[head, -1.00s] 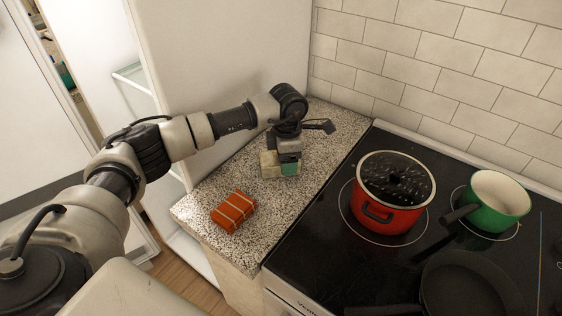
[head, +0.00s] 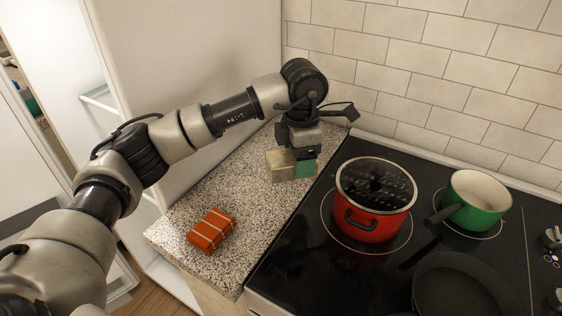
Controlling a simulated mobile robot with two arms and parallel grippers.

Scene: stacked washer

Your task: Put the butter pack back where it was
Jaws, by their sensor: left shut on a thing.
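My left gripper (head: 301,152) is shut on a small pale-yellow and green block (head: 282,166), which looks like the butter pack. The gripper points down from above and hides part of the block's top. The block is over the back part of the speckled counter (head: 225,190), between the fridge side and the stove; it appears slightly raised. My right gripper is not in view.
An orange-brown package tied with string (head: 212,230) lies at the counter's front. A red pot (head: 370,222), a green pan (head: 478,203) and a dark frying pan (head: 462,288) are on the black stove. The open fridge (head: 98,98) stands at left.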

